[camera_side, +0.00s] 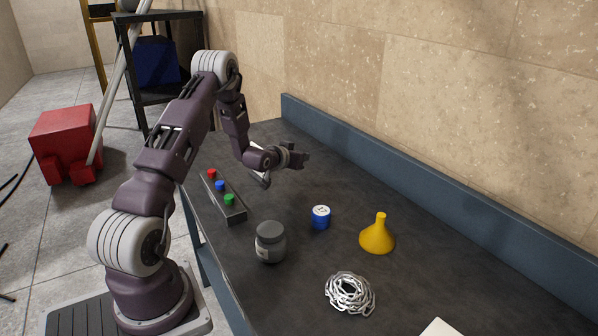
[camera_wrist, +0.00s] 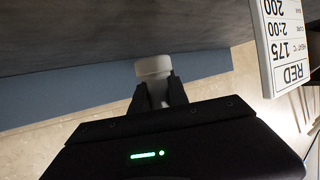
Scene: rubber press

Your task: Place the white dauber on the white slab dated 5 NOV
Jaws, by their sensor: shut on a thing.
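My gripper (camera_side: 298,160) is over the far left part of the bench in the side view. In the wrist view my gripper (camera_wrist: 160,90) is shut on a white cylindrical piece (camera_wrist: 154,67), which looks like the white dauber; it sticks out past the fingertips. A white slab-like board (camera_wrist: 281,40) at the right of the wrist view reads RED, 175, 2:00 and 200. A white slab (camera_side: 440,328) is cut off by the bottom edge of the side view, with no date readable. I cannot see the words 5 NOV in either view.
A dark rack (camera_side: 225,198) holds red, blue and green pieces. A grey jar (camera_side: 270,243), a blue white-topped pot (camera_side: 320,217), a yellow funnel (camera_side: 377,237) and a silver chain (camera_side: 349,294) stand on the dark bench (camera_side: 300,195). A blue-grey ledge (camera_side: 420,195) runs along the wall.

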